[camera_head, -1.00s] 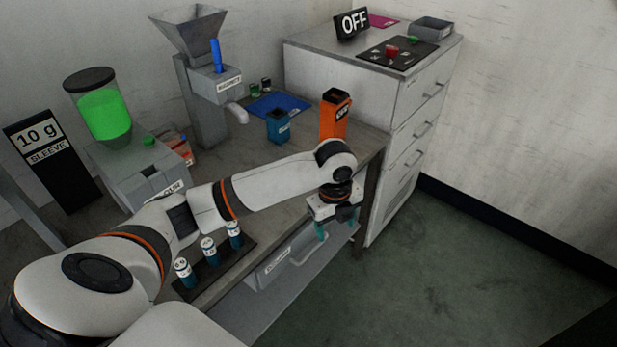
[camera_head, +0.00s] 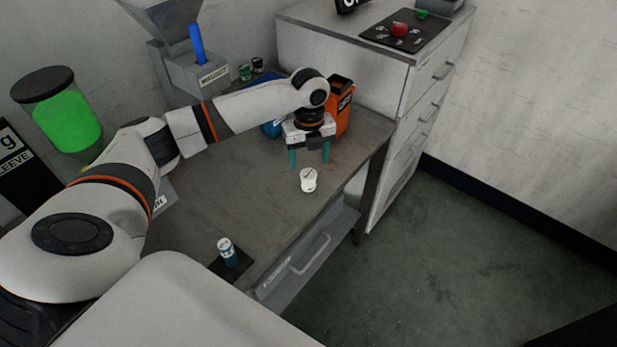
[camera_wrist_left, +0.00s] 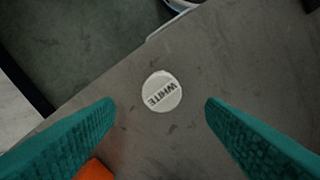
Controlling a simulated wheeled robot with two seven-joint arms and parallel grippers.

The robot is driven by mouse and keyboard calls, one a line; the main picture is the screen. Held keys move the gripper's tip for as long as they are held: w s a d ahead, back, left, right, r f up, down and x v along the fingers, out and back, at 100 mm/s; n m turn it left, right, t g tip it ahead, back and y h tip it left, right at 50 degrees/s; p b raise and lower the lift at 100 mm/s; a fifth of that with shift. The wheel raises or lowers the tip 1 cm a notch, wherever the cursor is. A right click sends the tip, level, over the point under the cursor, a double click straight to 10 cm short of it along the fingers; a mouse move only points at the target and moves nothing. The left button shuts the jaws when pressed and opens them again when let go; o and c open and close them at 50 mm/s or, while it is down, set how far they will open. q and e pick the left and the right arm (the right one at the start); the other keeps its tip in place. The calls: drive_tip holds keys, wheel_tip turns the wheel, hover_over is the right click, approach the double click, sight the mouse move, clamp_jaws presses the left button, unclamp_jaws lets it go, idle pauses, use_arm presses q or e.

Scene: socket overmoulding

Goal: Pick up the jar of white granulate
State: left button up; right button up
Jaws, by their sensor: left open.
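The white jar (camera_head: 308,180) stands upright on the bench near its front edge. In the left wrist view its round lid (camera_wrist_left: 162,91), marked WHITE, shows from above between the fingers and a little ahead of them. My left gripper (camera_head: 309,158) is open and empty, pointing down just behind the jar in the head view. Its teal fingers are wide apart on either side in the left wrist view (camera_wrist_left: 160,112), and neither touches the jar. My right gripper is not in view.
An orange bin (camera_head: 342,105) stands close behind my left gripper. The bench (camera_head: 225,195) is clear around the white jar. A drawer cabinet (camera_head: 340,60) stands at the back.

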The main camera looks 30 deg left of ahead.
sight(308, 174)
use_arm(q)
drive_tip(key=shift+w+a+f, duration=0.1)
drive_tip(key=shift+a+f, duration=0.05)
drive_tip(key=shift+f, duration=0.65)
drive_tip(key=f, duration=0.3)
drive_tip(key=f+p, duration=0.1)
drive_tip(key=shift+s+f, duration=0.15)
drive_tip(key=shift+s, duration=0.1)
drive_tip(key=shift+w+f, duration=0.1)
drive_tip(key=shift+f, duration=0.2)
drive_tip(key=shift+c, duration=0.8)
drive_tip(key=shift+r, duration=0.1)
drive_tip(key=c, duration=0.9)
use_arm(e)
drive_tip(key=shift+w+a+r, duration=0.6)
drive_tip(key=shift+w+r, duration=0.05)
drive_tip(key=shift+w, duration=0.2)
